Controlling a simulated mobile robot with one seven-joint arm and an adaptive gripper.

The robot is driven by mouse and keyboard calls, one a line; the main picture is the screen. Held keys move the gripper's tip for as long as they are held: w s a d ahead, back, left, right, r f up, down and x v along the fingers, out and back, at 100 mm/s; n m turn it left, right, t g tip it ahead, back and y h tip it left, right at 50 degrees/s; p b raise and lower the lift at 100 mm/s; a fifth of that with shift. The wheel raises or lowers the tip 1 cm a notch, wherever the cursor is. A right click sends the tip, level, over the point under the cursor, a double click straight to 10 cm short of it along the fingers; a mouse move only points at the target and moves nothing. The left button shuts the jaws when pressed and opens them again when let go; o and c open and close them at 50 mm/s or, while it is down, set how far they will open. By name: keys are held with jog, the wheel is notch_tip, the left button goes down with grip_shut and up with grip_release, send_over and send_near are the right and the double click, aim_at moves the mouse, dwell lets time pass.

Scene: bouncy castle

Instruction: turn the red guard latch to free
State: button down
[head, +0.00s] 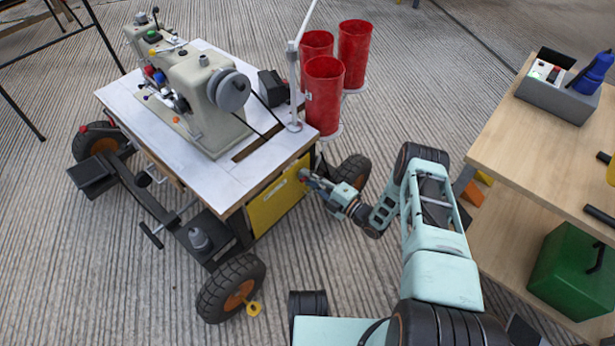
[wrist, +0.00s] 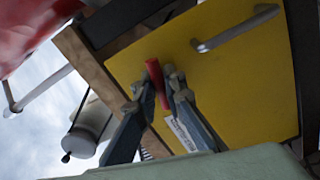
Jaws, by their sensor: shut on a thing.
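The red guard latch (wrist: 157,82) is a short red bar on a yellow guard panel (wrist: 245,85) in the wrist view. It lies tilted, between the fingertips of my gripper (wrist: 160,90), which is shut on it. In the head view the yellow panel (head: 277,200) hangs under the right side of the sewing machine table (head: 125,95). My gripper (head: 306,176) reaches the panel's upper right corner there. The latch is too small and too covered to make out clearly in the head view.
A metal handle (wrist: 235,30) sticks out from the panel. Red cylinders (head: 323,95) stand above the table's right end. A wheel (head: 352,170) is close behind my gripper. A wooden workbench (head: 540,130) stands at the right.

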jog(key=m, duration=0.3)
jog(key=shift+m, duration=0.4)
jog(key=m, duration=0.4)
jog(key=shift+m, duration=0.3)
jog(key=m, duration=0.4)
jog(key=shift+m, duration=2.4)
jog(key=c, duration=2)
grip_release()
jog(key=shift+s+d, duration=0.1)
